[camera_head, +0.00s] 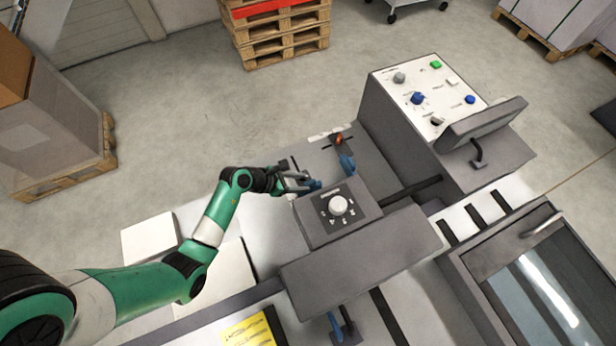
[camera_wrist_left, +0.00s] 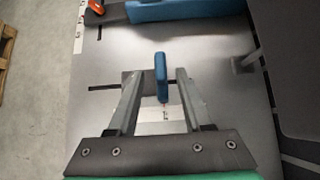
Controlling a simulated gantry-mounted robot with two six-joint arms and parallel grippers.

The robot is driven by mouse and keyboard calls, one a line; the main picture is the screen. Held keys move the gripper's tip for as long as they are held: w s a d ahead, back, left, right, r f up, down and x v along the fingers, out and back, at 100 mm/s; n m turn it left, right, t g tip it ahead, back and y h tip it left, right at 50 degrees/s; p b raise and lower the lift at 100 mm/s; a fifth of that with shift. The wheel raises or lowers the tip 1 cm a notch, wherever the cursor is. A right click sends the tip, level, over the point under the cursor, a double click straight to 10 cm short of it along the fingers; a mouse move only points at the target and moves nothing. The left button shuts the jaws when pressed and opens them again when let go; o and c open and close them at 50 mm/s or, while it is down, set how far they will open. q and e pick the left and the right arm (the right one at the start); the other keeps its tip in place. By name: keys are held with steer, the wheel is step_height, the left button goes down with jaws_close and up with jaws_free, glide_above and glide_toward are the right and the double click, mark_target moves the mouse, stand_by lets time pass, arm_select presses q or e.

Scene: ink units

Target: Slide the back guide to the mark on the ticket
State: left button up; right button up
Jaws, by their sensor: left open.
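My left gripper (camera_head: 297,182) is open above the grey machine bed. In the left wrist view its two fingers (camera_wrist_left: 156,92) stand on either side of an upright blue tab (camera_wrist_left: 161,70), with gaps showing beside it. The tab also shows by the fingertips in the head view (camera_head: 314,186). A second blue guide (camera_wrist_left: 185,10) with an orange knob (camera_head: 338,139) is farther off, by another scale. I cannot tell which is the back guide. The yellow ticket (camera_head: 248,331) lies at the bottom; its writing is unreadable.
A dial box (camera_head: 338,207) stands just right of the gripper. A control panel (camera_head: 425,90) and a tilted screen (camera_head: 485,122) are farther right. A grey covered block (camera_head: 360,262) is in front. White paper stacks (camera_head: 150,240) lie beside my arm.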

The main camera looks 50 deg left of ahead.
arm_select(q)
steer(key=p+v, duration=0.2)
steer(key=v, duration=0.4)
steer(key=shift+r, duration=0.2)
arm_select(e)
step_height(320, 180, up, 3)
arm_select(q)
steer(key=shift+s, duration=0.15)
